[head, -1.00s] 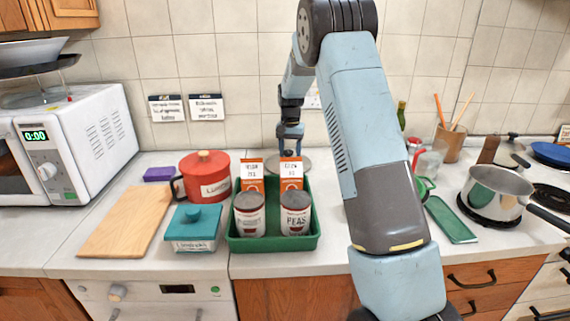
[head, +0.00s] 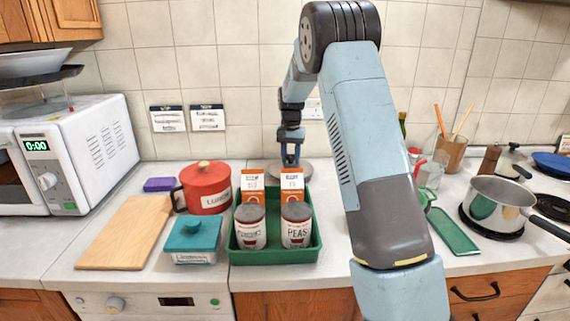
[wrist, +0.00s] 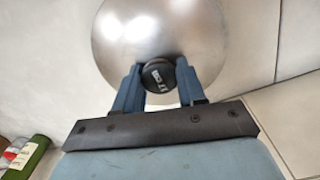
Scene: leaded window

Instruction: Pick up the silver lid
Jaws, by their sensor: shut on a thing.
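The silver lid (wrist: 160,40) fills the upper middle of the wrist view, a round shiny metal disc with a black knob (wrist: 158,75). My gripper (wrist: 157,80) is shut on that knob, one blue finger on each side of it. In the head view my gripper (head: 289,158) points down behind the green tray, and the lid (head: 303,170) shows partly beneath it. The orange and white cartons hide part of the lid there. I cannot tell whether the lid touches the counter.
The green tray (head: 273,256) in front holds two cans and two cartons (head: 291,183). A red pot (head: 207,187) stands to the left. A steel saucepan (head: 497,205) and a bottle (wrist: 30,155) are among things to the right. The tiled wall is close behind.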

